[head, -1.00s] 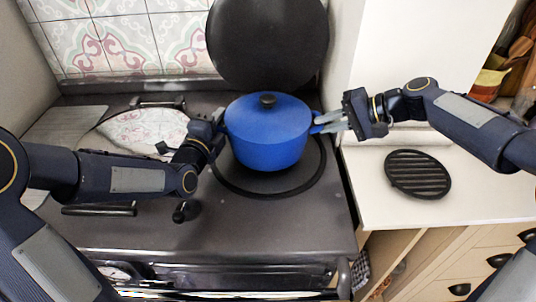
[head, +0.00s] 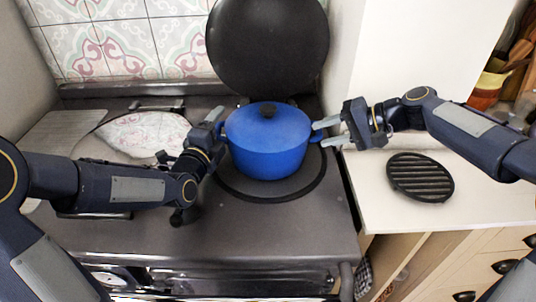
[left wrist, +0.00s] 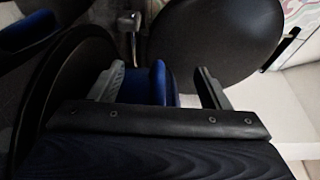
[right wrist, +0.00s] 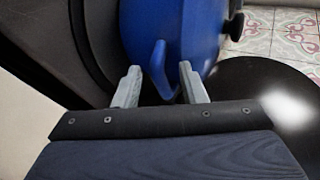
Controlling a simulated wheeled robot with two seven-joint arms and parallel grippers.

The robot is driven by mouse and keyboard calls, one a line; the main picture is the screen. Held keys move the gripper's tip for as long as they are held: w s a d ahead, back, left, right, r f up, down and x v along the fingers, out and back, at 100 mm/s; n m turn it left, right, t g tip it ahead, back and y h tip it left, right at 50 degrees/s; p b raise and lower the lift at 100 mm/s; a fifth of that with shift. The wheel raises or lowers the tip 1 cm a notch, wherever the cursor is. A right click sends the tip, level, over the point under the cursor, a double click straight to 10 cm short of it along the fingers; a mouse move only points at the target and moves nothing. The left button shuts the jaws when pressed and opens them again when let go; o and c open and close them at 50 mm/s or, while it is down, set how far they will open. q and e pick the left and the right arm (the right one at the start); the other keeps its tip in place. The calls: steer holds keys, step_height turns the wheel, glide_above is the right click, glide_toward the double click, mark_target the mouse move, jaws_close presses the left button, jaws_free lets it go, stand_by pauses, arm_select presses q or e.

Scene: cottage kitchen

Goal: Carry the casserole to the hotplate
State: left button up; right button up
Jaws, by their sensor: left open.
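The blue casserole (head: 268,150), with its lid and black knob on, sits upright on the right-hand hotplate (head: 313,185) of the dark range. My left gripper (head: 218,122) is open by the casserole's left handle. In the left wrist view, blue (left wrist: 158,84) shows between its parted fingers. My right gripper (head: 331,131) is open, its fingers apart near the right handle (head: 317,136). The left handle is partly hidden by the left gripper.
The hotplate's round black cover (head: 268,45) stands raised behind the casserole. A closed cover with a patterned top (head: 145,133) lies on the left. A black slatted trivet (head: 420,177) lies on the pale counter (head: 385,212) at the right.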

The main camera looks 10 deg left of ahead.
arm_select(q)
steer(key=a, duration=0.1)
steer(key=s+a, duration=0.1)
steer(key=a, duration=0.1)
steer(key=shift+s+a, duration=0.1)
steer(key=shift+a, duration=0.15)
steer(key=s, duration=0.2)
steer(key=s+a, duration=0.1)
steer(key=s, duration=0.3)
steer(key=shift+a, duration=0.35)
steer(key=shift+s+a, duration=0.1)
steer(key=shift+s, duration=0.45)
arm_select(e)
steer(key=o, duration=0.8)
